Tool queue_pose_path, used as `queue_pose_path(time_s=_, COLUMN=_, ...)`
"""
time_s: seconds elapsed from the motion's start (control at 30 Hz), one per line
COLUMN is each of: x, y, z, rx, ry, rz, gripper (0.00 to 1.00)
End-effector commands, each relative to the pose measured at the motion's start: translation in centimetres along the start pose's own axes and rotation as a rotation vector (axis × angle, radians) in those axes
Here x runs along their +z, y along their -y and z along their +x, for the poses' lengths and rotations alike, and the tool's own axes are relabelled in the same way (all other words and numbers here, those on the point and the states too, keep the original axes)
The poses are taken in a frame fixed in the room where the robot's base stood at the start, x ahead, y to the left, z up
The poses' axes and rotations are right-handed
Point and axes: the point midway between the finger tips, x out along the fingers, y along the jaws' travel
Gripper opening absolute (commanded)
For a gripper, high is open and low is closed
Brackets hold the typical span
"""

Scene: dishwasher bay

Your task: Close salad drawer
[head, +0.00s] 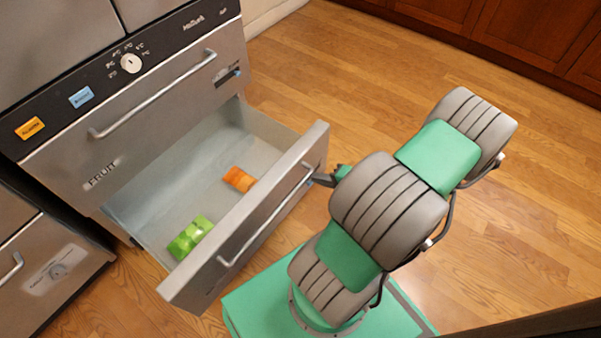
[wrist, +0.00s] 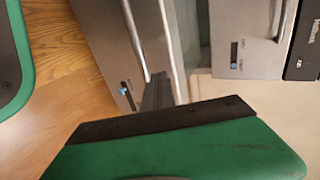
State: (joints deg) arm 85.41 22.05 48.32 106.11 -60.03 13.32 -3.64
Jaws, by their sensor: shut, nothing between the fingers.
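The open lower drawer (head: 240,240) is pulled well out below the drawer marked FRUIT, and I take it as the salad drawer. Its own label is not readable. It has a bar handle (head: 265,220) and holds a green block (head: 190,237) and an orange block (head: 239,179). My gripper (head: 322,179) is shut and empty at the right end of the drawer's front. Contact cannot be told. In the wrist view, my dark fingers (wrist: 155,95) lie close to the drawer front (wrist: 107,45) and its handle (wrist: 135,40).
The FRUIT drawer (head: 150,125) above is shut and also shows in the wrist view (wrist: 245,30). A dial panel (head: 130,62) sits above it. Another steel unit (head: 45,265) stands at the left. Wooden cabinets (head: 510,35) line the back right. The wooden floor (head: 340,75) between is clear.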

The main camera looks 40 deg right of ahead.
Motion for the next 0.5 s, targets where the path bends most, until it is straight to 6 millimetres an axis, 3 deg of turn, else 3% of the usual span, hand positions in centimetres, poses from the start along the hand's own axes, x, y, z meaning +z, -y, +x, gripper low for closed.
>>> queue_pose_path(time_s=0.03, x=0.2, y=-0.4, z=1.5, rx=0.0, ry=0.006, rz=-0.002, gripper=0.0)
queue_pose_path(time_s=0.2, x=0.1, y=0.4, z=4.7, rx=0.001, ry=0.004, rz=-0.006, gripper=0.0)
queue_pose_path(time_s=0.5, x=0.0, y=2.0, z=6.7, rx=0.001, ry=0.001, rz=-0.001, gripper=0.0)
